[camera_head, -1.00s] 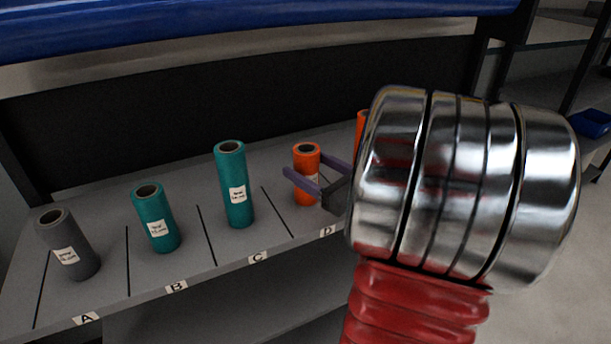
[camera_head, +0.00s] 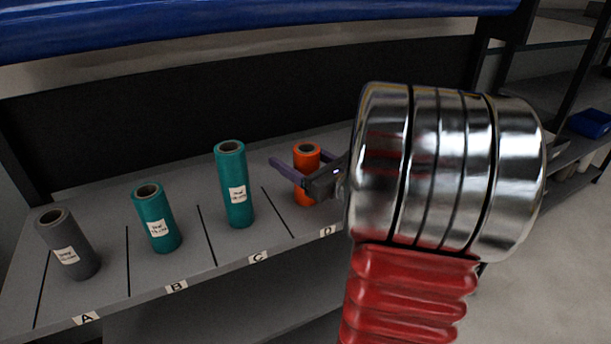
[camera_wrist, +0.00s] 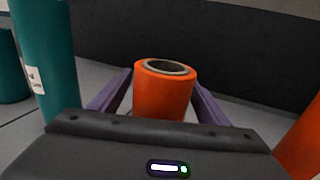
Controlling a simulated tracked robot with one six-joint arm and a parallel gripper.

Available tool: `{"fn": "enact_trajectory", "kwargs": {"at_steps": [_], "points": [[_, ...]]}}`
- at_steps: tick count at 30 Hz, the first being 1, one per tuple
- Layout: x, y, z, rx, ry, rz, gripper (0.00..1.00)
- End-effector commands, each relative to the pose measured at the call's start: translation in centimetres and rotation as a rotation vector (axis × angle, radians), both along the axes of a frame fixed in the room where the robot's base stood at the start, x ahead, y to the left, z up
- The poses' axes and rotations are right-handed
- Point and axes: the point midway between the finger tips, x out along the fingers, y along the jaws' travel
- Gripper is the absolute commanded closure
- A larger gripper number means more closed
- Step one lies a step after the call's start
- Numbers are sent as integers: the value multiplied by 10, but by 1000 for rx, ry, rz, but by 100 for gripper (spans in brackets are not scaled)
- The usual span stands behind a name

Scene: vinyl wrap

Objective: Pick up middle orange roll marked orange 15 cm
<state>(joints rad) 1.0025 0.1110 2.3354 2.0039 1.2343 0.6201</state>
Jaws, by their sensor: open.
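A short orange roll (camera_head: 306,157) stands upright on the shelf in section D. Its label is hidden behind my gripper in the head view now. In the wrist view the orange roll (camera_wrist: 165,92) stands between the two purple fingers, with its hollow top showing. My gripper (camera_head: 296,168) is open, with one finger on each side of the roll. I cannot tell whether either finger touches it. In the wrist view my gripper (camera_wrist: 163,95) hides the roll's lower part.
A tall teal roll (camera_head: 232,185) in section C stands left of my gripper. A shorter teal roll (camera_head: 157,218) and a grey roll (camera_head: 68,245) stand farther left. Another orange roll (camera_wrist: 302,140) is close on the right in the wrist view. A dark back panel (camera_head: 180,130) rises behind.

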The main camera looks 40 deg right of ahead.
Motion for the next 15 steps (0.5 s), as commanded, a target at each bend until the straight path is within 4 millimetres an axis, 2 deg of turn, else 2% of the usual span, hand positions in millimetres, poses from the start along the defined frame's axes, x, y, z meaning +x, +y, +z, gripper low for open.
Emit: {"fn": "enact_trajectory", "kwargs": {"at_steps": [4,15], "points": [[0,0,0,0,0,0,31],[0,0,0,0,0,0,57]]}}
